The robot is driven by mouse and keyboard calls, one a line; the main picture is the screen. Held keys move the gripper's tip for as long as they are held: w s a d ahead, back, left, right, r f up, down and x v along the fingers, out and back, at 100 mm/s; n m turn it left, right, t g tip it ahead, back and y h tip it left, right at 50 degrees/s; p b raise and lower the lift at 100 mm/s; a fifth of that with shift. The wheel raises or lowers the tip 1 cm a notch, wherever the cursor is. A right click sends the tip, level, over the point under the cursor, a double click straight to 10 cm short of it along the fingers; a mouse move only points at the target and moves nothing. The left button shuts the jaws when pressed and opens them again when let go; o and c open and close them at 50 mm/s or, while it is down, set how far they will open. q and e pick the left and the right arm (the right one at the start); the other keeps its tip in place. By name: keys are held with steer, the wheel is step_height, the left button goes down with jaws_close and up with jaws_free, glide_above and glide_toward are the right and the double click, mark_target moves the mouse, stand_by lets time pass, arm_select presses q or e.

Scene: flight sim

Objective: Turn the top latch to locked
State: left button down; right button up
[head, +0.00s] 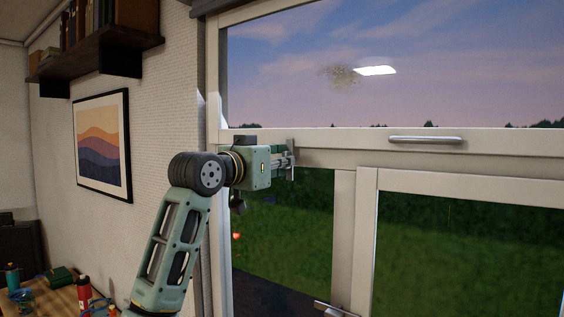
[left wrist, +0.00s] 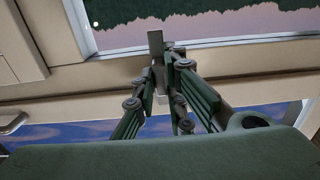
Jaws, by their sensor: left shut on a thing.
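The top latch (head: 291,172) is a small grey metal piece at the left part of the window's middle rail. My left gripper (head: 283,158) reaches it from the left and is shut on it. In the left wrist view the latch (left wrist: 156,44) shows as a flat upright metal plate between the fingertips of the left gripper (left wrist: 167,72). The fingers hide part of the latch and its base. My right gripper is not in view.
A grey bar handle (head: 425,139) sits on the rail to the right. Another metal latch (head: 327,308) shows at the bottom edge. A wall shelf (head: 100,58) with books and a framed picture (head: 103,145) are left. A cluttered table (head: 50,300) stands lower left.

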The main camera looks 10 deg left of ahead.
arm_select(q)
steer(key=shift+f, duration=0.1)
stand_by(0.4)
steer(key=c, duration=1.8)
jaws_free()
steer(key=shift+s, duration=0.15)
steer(key=v, duration=1.1)
steer(key=shift+s+a, duration=0.2)
steer(key=shift+s, duration=0.15)
